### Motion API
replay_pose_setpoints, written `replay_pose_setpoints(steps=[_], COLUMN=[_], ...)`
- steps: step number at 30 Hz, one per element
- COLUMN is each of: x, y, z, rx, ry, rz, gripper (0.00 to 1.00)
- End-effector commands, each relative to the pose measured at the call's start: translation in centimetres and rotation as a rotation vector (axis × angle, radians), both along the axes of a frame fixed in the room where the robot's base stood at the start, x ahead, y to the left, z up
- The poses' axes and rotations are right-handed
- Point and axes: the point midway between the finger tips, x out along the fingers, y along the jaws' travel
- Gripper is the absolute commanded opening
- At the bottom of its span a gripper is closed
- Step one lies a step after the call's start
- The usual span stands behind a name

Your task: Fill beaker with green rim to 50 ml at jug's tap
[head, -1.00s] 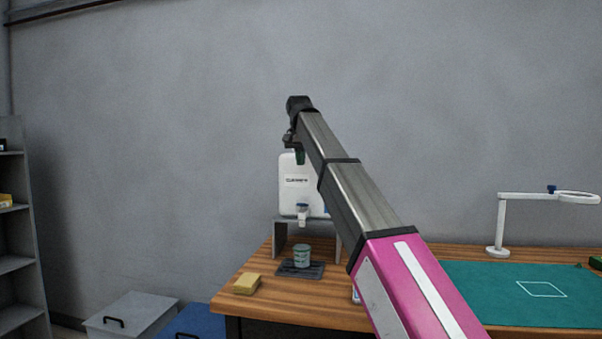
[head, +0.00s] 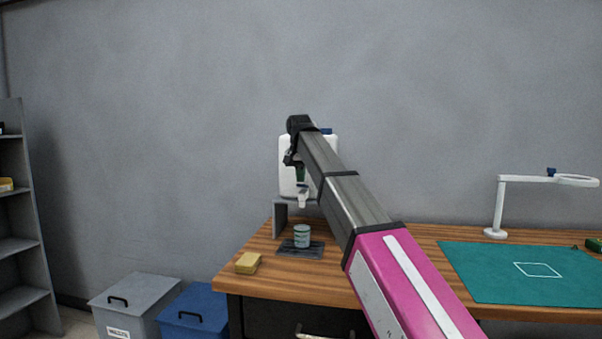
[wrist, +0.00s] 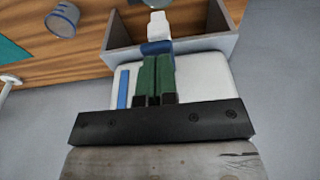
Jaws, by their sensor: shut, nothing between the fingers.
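The beaker (head: 302,236) stands upright on a dark drip tray (head: 287,251) below the jug's tap. The white jug (head: 287,160) sits on a grey stand, partly hidden by my arm. Its tap (head: 302,198) has a white spout and, in the wrist view, a blue part (wrist: 157,47) just beyond my fingertips. My gripper (head: 300,175) has green fingers, shut and empty, in front of the jug just above the tap. Whether they touch the tap I cannot tell.
A yellow sponge (head: 248,263) lies on the wooden bench (head: 275,280) left of the tray. A green mat (head: 480,270) and a white magnifier lamp (head: 499,205) are at the right. Grey (head: 137,300) and blue (head: 195,312) bins stand left of the bench.

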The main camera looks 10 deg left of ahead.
Motion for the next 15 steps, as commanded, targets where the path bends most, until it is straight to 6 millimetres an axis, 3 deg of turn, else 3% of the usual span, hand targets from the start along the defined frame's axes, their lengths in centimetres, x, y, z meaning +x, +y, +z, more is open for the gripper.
replay_pose_setpoints(steps=[8,15], x=[-0.09,-0.96], y=[-0.01,-0.16], z=[-0.07,-0.97], rx=[0.0,0.0], ry=[-0.009,-0.182], rz=[0.0,0.0], gripper=[0.0,0.0])
